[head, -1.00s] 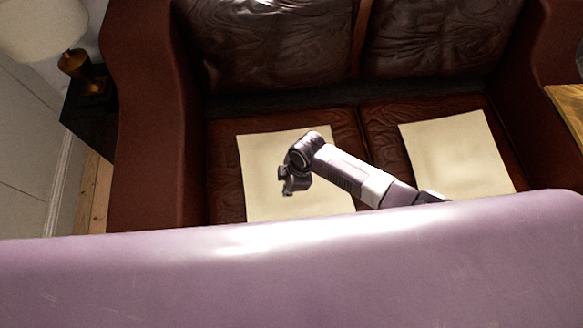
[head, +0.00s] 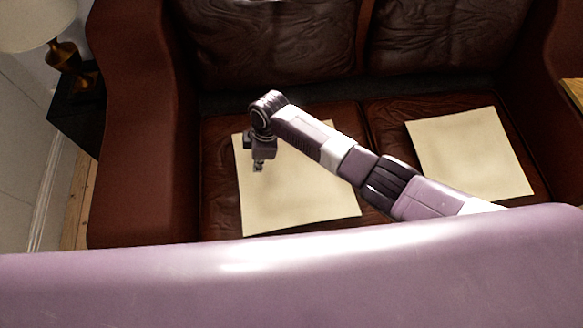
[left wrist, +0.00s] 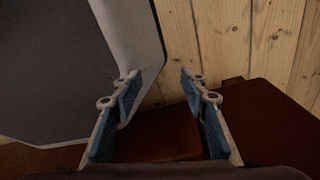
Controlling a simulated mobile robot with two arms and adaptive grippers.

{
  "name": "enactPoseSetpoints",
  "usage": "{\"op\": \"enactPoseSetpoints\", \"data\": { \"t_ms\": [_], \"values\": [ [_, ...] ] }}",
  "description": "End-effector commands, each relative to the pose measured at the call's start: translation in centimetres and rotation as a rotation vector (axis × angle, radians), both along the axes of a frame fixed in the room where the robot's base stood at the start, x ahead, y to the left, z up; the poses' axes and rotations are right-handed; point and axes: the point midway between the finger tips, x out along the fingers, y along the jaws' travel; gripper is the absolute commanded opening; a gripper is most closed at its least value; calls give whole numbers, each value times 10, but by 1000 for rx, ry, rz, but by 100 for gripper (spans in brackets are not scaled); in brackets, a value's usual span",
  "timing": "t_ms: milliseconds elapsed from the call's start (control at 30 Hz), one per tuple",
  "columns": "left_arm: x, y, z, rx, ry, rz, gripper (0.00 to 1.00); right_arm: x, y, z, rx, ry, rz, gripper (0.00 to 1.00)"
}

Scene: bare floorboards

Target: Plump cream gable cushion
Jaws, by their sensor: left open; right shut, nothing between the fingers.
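Two flat, square cream cushions lie on the seats of a brown leather sofa in the head view: one on the left seat (head: 300,205) and one on the right seat (head: 475,155). I cannot tell which is the gable cushion. My right gripper (head: 258,167) is shut and empty, pointing down over the left part of the left cushion. Whether it touches the cushion is unclear. My right forearm hides part of that cushion. My left gripper (left wrist: 160,76) is open and empty in the left wrist view, with no cushion in sight there.
The sofa's left armrest (head: 145,130) and back cushions (head: 265,45) border the seats. A lamp (head: 62,55) stands on a dark side table (head: 78,115) at left. A wooden surface (head: 574,92) is at right. Floorboards (left wrist: 235,40) show in the left wrist view.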

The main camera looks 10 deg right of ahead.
Motion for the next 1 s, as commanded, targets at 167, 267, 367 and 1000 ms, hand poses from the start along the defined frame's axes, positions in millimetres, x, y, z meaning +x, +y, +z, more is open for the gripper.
{"op": "enactPoseSetpoints", "data": {
  "t_ms": [167, 267, 367, 1000],
  "values": [
    [0, 2, 0, 2, 0, 1, 40, 0, 0, 0, 0, 0, 0, 0],
    [0, 2, -1, 2, 0, 1, 40, 0, 0, -1, 0, 0, 0, 0],
    [0, 0, -5, 0, 0, 2, 40, 0, 0, -6, 0, 0, 0, 0],
    [2, -3, -41, -3, -2, 2, 40, -1, 0, -51, 0, 1, 0, 0]
  ]
}}
